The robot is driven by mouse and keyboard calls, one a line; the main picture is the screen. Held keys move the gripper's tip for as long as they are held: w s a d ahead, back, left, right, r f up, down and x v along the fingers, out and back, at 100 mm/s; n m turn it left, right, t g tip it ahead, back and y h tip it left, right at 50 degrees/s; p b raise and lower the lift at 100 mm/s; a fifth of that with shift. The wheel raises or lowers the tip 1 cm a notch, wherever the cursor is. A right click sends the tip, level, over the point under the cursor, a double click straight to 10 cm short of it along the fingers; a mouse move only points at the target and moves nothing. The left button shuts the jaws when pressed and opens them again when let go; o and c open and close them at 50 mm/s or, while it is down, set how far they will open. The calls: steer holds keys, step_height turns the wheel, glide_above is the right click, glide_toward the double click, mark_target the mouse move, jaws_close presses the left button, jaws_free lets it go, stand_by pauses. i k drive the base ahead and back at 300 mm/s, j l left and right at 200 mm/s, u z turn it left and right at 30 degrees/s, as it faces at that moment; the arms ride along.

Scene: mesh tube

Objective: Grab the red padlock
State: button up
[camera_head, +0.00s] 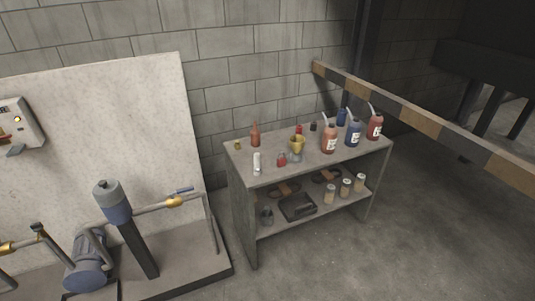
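A small red object with a greyish top, which looks like the red padlock (281,160), sits on the top of the grey shelf table (266,178), near its front edge. It is too small to make out in detail. A white bottle (257,162) stands to its left, and a yellow cup-like object (296,147) stands just behind it to the right. Another small red item (298,129) is farther back, partly hidden. My gripper is not in view.
Several red and blue bottles crowd the tabletop's right side, including a red one (328,139). A brown bottle (255,133) stands at the back left. A striped barrier beam (405,115) runs behind. Pump equipment (117,210) stands left. Floor in front is clear.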

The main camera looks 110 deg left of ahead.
mark_target(281, 162)
steer(key=u, duration=2.9)
steer(key=i+l+z, duration=0.15)
steer(key=l+z, duration=0.15)
steer(key=i+l+z, duration=0.35)
steer(key=l, duration=0.15)
steer(key=k, duration=0.1)
